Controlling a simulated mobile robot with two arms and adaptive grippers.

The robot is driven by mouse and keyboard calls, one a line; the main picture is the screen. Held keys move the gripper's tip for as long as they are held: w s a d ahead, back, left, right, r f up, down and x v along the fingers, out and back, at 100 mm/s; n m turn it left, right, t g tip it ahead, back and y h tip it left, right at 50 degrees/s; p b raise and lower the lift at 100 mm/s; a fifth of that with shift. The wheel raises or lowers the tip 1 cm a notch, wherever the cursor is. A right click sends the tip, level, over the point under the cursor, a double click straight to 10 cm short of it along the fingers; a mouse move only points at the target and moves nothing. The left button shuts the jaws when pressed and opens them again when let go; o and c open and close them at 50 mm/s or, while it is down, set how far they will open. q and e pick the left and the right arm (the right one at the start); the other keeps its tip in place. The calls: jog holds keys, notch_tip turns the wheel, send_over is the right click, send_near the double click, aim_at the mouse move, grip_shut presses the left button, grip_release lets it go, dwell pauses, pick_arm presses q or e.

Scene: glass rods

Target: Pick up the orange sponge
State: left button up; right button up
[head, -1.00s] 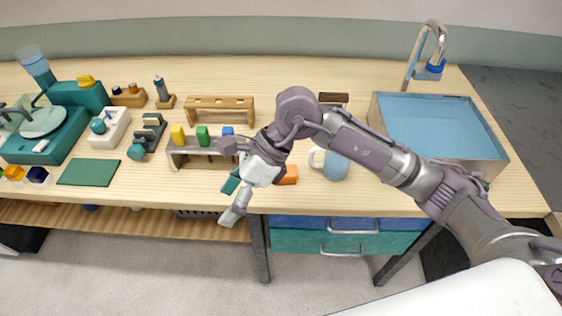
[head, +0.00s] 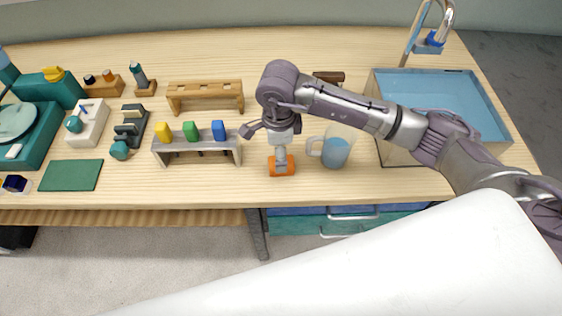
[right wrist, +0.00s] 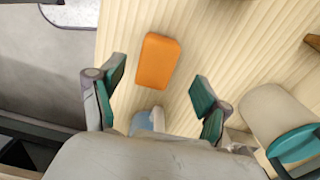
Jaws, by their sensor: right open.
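The orange sponge (head: 281,168) lies on the wooden counter near its front edge. My right gripper (head: 281,150) points down above it, and the gripper body hides part of the sponge. In the right wrist view the sponge (right wrist: 157,61) shows whole, a rounded block just beyond and between the green finger pads. My right gripper (right wrist: 159,90) is open with nothing between its fingers. The gap between sponge and fingers is hard to judge. My left gripper is not in view.
A clear mug with blue liquid (head: 335,152) stands close to the right of the sponge. A grey rack with coloured blocks (head: 198,151) stands to its left. A blue-lined basin (head: 430,100) is further right. The counter's front edge is close.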

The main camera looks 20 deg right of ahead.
aim_at(290, 169)
jog(key=shift+s+d+f+p, duration=0.1)
jog(key=shift+s+f+p, duration=0.05)
jog(key=shift+f+p, duration=0.3)
jog(key=shift+s+f+p, duration=0.15)
jog(key=shift+f+p, duration=0.15)
jog(key=shift+f, duration=0.2)
notch_tip(290, 169, down, 2)
jog(key=shift+d+f, duration=0.1)
jog(key=shift+f, duration=0.15)
jog(key=shift+w+f, duration=0.1)
jog(key=shift+f, duration=0.25)
jog(key=c, duration=0.9)
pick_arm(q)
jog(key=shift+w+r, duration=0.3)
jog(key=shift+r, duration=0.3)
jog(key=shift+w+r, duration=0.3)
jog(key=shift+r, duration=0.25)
pick_arm(e)
jog(key=shift+c, duration=0.7)
